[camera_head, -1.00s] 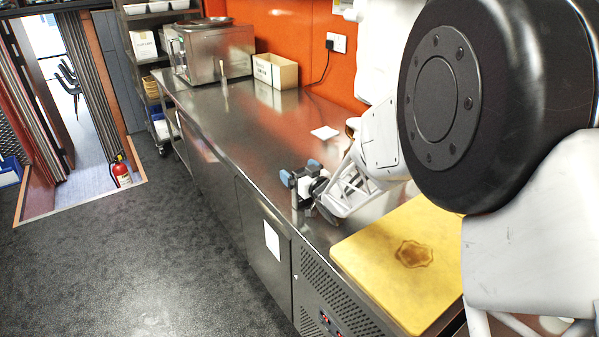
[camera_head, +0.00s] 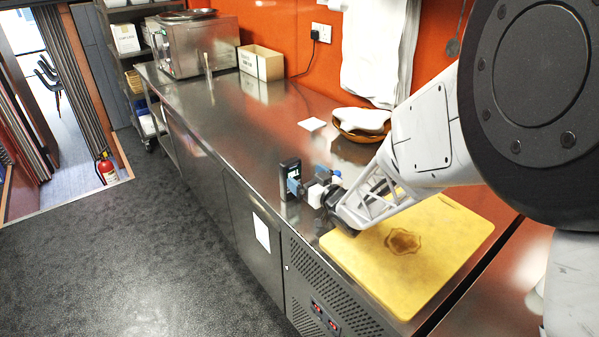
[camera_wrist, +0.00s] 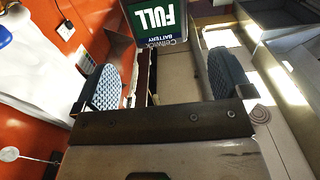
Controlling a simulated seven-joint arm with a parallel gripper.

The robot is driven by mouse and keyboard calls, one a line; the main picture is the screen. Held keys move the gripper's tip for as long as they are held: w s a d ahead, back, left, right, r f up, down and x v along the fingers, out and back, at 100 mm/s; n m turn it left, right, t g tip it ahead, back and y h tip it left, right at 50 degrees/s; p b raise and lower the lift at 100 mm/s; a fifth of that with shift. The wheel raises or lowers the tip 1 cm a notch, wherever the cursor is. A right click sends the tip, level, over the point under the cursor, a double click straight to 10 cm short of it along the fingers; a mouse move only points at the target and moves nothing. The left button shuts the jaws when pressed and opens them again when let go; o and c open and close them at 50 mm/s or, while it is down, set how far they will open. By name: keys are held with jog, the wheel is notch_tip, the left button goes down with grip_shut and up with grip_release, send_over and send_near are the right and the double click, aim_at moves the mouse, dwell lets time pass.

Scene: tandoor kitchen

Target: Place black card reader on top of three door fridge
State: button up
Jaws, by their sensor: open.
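The black card reader (camera_head: 289,168) shows as an upright dark device near the front edge of the three door fridge's steel top (camera_head: 235,125). I cannot tell whether its base touches the top. In the wrist view its screen (camera_wrist: 155,18) is lit green with "FULL" and "BATTERY", upside down. My gripper (camera_head: 314,181) is open, low over the fridge top, left of the yellow board. Its two blue pads are spread wide in the wrist view (camera_wrist: 166,80). The reader lies ahead of the gap between them, and no grip on it shows. One finger hides its lower part.
A yellow cutting board (camera_head: 445,240) lies right of my gripper. Behind are a brown bowl (camera_head: 345,127) with a white cloth, a white card (camera_head: 312,124) and a hanging towel (camera_head: 372,60). A steel appliance (camera_head: 195,48) and open box (camera_head: 262,66) stand farther back. The middle top is clear.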

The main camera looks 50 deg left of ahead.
jog(key=shift+d, duration=1)
dwell(0.4)
